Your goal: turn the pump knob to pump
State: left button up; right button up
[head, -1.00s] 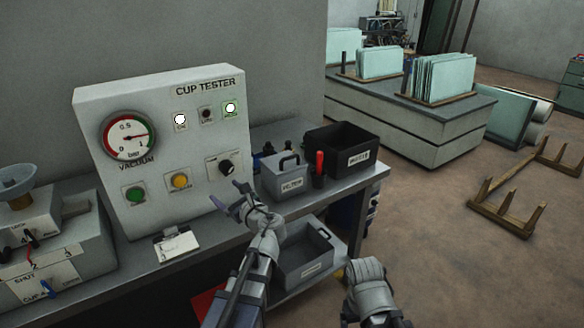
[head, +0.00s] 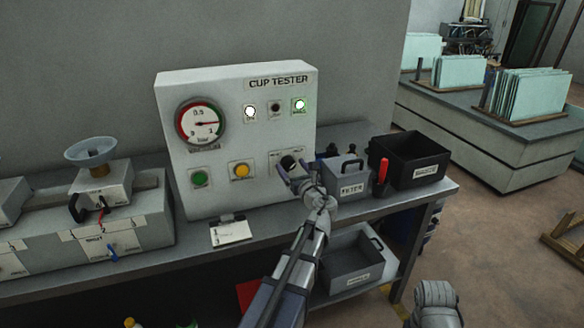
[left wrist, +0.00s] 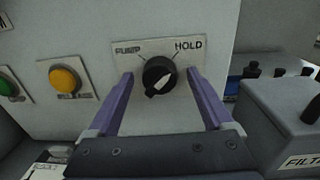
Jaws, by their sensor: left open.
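The pump knob (left wrist: 159,76) is a round black knob with a white pointer mark on a plate labelled PUMP at the left and HOLD at the right. Its white mark leans to the upper right, towards HOLD. In the head view the knob (head: 288,161) is on the front of the cup tester (head: 235,130). My left gripper (head: 297,174) is at the knob. In the left wrist view its two purple fingers (left wrist: 161,74) stand open on either side of the knob, with gaps showing. My right gripper (head: 436,298) is partly visible at the bottom right; its jaws cannot be made out.
A green button (head: 200,178) and yellow button (head: 240,171) are left of the knob. A grey box (head: 346,178), red-handled tool (head: 381,172) and black bin (head: 408,158) stand right of the tester. A white note (head: 231,233) lies in front. Two upper lamps are lit.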

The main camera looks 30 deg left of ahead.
pick_arm(q)
jog(key=shift+w+a, duration=0.1)
jog(key=shift+a, duration=0.05)
grip_shut()
dwell(0.7)
